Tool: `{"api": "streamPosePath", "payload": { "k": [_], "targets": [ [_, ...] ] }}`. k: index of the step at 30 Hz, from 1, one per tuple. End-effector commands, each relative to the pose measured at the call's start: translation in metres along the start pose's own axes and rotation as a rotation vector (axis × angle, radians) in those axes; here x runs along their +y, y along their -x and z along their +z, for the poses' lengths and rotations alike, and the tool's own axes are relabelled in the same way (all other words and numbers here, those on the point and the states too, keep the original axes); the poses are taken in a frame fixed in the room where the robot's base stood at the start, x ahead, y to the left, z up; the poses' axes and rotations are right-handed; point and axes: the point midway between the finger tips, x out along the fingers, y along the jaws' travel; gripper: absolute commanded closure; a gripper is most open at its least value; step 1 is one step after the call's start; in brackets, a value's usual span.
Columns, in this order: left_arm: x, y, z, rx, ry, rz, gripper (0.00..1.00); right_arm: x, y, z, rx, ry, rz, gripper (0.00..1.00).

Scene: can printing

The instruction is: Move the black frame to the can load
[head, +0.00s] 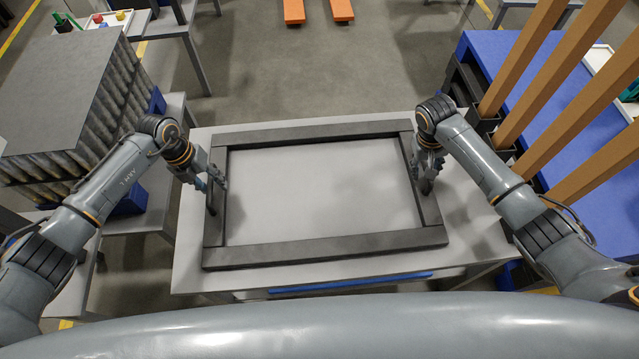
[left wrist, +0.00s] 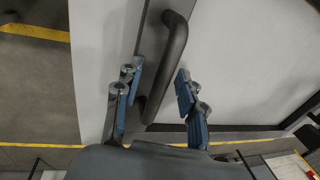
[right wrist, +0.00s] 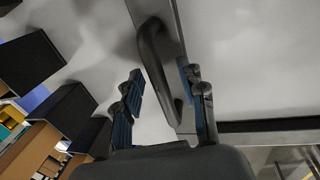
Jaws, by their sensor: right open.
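The black frame (head: 325,247) lies flat on the light grey table (head: 190,250) in the head view. It is a rectangle with a handle on each short side. My left gripper (head: 216,183) is at the left side. In the left wrist view its open fingers (left wrist: 157,100) stand on either side of the left handle (left wrist: 172,62), apart from it. My right gripper (head: 428,183) is at the right side. In the right wrist view its open fingers (right wrist: 162,92) stand around the right handle (right wrist: 156,62). The can load (head: 62,85) appears to be the stacked cans under a grey sheet at the left.
A blue-topped table (head: 590,130) with upright orange-brown beams (head: 585,98) stands close at the right. Side tables (head: 150,205) stand at the left under the stack. Orange forks (head: 293,10) lie on the floor at the top.

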Motion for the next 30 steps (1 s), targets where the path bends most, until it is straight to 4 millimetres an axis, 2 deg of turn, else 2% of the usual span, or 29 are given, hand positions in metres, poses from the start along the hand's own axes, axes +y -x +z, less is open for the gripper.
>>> {"api": "streamPosePath", "payload": {
  "k": [5,9,11,30],
  "targets": [
    [-0.0001,0.0001,0.0001,0.000,0.000,0.000,0.60,-0.0003,0.0001,0.0000,0.000,0.000,0.000,0.59],
    [-0.0002,0.0003,0.0002,-0.001,0.000,0.000,0.89,-0.0004,0.0002,0.0000,0.000,0.000,-0.001,0.88],
    [-0.0002,0.0004,0.0002,-0.001,0.000,0.000,1.00,-0.0004,0.0003,0.0000,0.000,0.000,-0.001,1.00],
    [-0.0005,0.0018,0.0011,-0.003,0.000,-0.001,1.00,0.0001,0.0015,-0.0008,0.002,0.000,0.000,1.00]
  ]
}}
